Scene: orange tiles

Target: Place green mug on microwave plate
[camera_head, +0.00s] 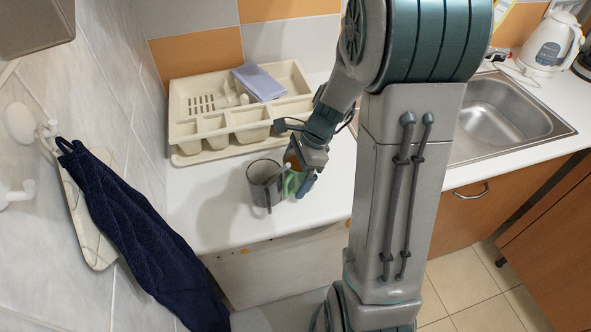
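A green mug (291,184) stands on the white counter, largely hidden behind my gripper and beside a grey cup. My gripper (300,182) points down at the green mug, with its fingers at or very near it. The view does not show whether the fingers are apart or closed on the mug. I see no microwave plate in this view.
The grey cup (261,178) is just left of the green mug. A cream dish rack (187,128) with a lilac item (260,82) is behind them. A sink (502,112) and white kettle (551,44) are right. A dark blue cloth (125,215) hangs left. The counter front (215,232) is clear.

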